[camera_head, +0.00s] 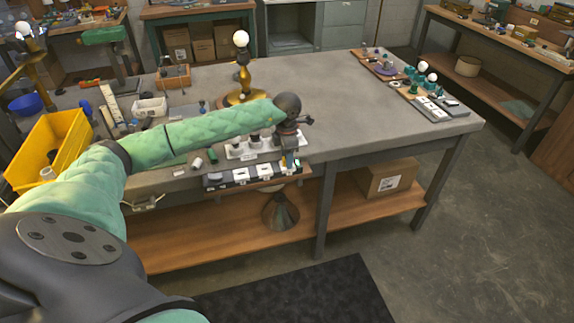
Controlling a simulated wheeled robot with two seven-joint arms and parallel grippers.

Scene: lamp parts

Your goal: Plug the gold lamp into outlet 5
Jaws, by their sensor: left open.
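The gold lamp (241,80) stands upright on the grey workbench, behind my left forearm, with a round white bulb on top. Part of its base is hidden by my arm. A dark outlet strip (214,181) with several white outlets lies along the bench's front edge. I cannot read its numbers, so I cannot tell which is outlet 5. The lamp's plug and cord cannot be made out. My left gripper (290,160) is open and points down at the right end of this strip. I cannot tell whether it touches anything. My right gripper is out of view.
A white holder (236,152) with dark-topped parts sits just behind the strip. A yellow bin (55,145) and a white tray (149,107) are at the left. More outlets (432,106) and bulbs stand at the far right. The bench's right middle is clear.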

